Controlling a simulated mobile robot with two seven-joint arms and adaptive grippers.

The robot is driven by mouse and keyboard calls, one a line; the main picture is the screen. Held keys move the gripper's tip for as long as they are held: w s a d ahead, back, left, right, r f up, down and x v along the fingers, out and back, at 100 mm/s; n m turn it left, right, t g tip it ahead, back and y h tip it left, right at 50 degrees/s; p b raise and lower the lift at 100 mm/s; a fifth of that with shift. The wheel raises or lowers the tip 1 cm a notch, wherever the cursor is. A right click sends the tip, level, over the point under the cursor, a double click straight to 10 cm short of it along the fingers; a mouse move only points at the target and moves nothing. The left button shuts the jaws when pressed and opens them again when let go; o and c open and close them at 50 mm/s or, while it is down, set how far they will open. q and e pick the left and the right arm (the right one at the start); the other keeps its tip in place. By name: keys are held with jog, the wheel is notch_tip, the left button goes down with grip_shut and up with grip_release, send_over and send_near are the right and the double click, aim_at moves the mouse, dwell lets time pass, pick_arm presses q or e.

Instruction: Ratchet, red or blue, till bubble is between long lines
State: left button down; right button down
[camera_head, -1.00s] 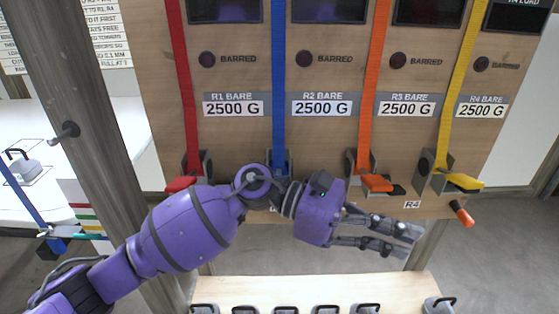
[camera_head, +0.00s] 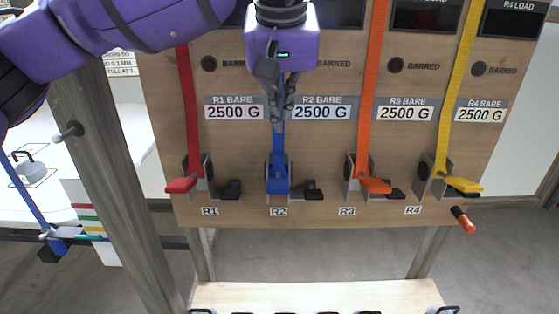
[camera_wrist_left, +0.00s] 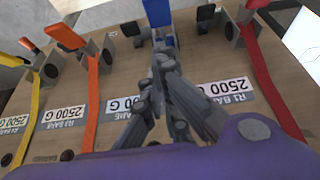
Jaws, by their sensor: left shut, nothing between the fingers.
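The red ratchet R1 (camera_head: 186,183) and the blue ratchet R2 (camera_head: 278,180) are mounted low on the wooden panel, each on its coloured strap. The blue one also shows at the top of the left wrist view (camera_wrist_left: 157,12). My left gripper (camera_head: 278,128) points down in front of the blue strap (camera_head: 278,145), above the blue ratchet. Its fingers are together with nothing between them, and the left wrist view shows them also (camera_wrist_left: 160,62). It looks apart from the blue handle. My right gripper is not in view. No bubble or long lines can be made out.
The orange ratchet R3 (camera_head: 374,186) and yellow ratchet R4 (camera_head: 462,184) are to the right. A red-tipped peg (camera_head: 463,220) sticks out at the panel's lower right. A wooden post (camera_head: 105,170) stands left. A shelf (camera_head: 315,295) is below, with open space between.

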pick_arm(q)
jog(key=shift+w+a+r, duration=0.15)
jog(key=shift+a+r, duration=0.05)
jog(key=shift+r, duration=0.05)
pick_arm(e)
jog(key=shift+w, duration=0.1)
pick_arm(q)
send_over(280, 181)
jog(key=w, duration=0.2)
notch_tip(280, 181, down, 9)
jog(key=shift+s+f, duration=0.1)
jog(key=shift+s, duration=0.05)
jog(key=shift+s+f+p, duration=0.2)
jog(key=shift+f+p, duration=0.05)
jog(key=shift+f, duration=0.25)
jog(key=shift+s+f+p, duration=0.2)
jog(key=shift+f+p, duration=0.05)
jog(key=shift+f, duration=0.25)
jog(key=shift+s+f, duration=0.3)
jog(key=shift+f, duration=0.45)
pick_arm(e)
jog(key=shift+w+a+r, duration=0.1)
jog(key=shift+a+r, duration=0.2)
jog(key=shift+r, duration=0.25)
pick_arm(q)
jog(key=shift+f, duration=0.1)
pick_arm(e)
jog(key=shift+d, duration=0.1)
